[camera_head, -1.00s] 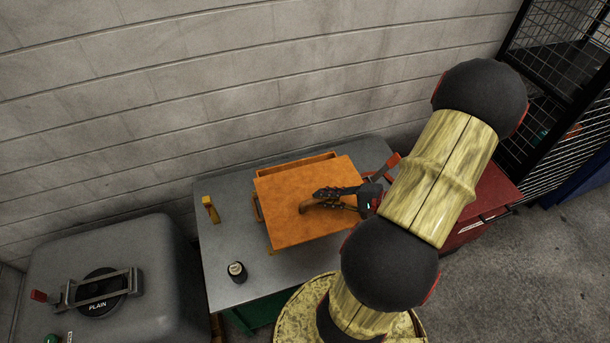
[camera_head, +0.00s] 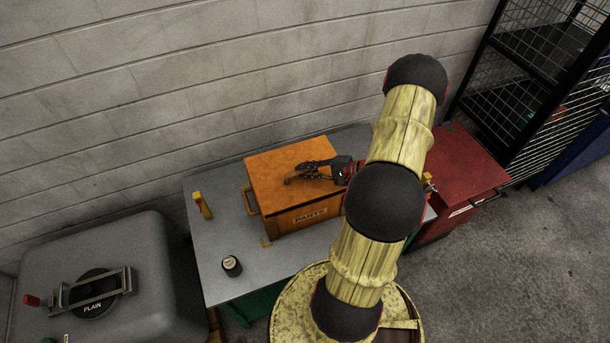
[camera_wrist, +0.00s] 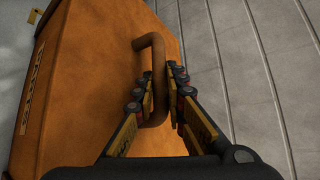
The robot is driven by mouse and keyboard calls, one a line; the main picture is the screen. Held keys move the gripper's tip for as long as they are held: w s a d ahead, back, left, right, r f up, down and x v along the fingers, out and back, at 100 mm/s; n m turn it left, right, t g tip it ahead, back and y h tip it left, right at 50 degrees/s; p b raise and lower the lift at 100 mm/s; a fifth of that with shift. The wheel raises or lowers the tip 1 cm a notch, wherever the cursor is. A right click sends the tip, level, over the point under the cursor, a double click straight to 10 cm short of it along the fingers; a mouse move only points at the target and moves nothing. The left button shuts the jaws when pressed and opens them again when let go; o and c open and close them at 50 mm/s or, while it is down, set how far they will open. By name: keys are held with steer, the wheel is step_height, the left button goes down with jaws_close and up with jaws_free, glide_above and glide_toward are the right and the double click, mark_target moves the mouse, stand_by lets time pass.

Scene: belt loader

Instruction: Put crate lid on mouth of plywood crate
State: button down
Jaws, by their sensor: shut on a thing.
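The orange crate lid (camera_head: 290,163) lies over the mouth of the orange plywood crate (camera_head: 285,219), roughly lined up with its walls. Whether it is fully seated all round cannot be told. The crate stands on the grey table and its front carries a "PARTS" label. My gripper (camera_head: 308,171) is at the lid's top and is shut on the lid's brown handle. In the wrist view the bent handle (camera_wrist: 155,60) runs between the two fingers (camera_wrist: 160,95), with the lid surface (camera_wrist: 110,70) behind. My fingers hide part of the lid's right side.
A yellow object (camera_head: 203,206) and a dark jar (camera_head: 231,266) stand on the grey table (camera_head: 215,235) left of the crate. A red cabinet (camera_head: 463,170) is at the right, a grey machine (camera_head: 90,260) at the left. A block wall (camera_head: 180,80) rises behind.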

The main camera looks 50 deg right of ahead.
steer(key=shift+w+d+f, duration=0.1)
steer(key=shift+w+f, duration=0.05)
steer(key=shift+w+d+f, duration=0.1)
steer(key=shift+f, duration=1.6)
steer(key=c, duration=2)
jaws_free()
steer(key=shift+o, duration=0.9)
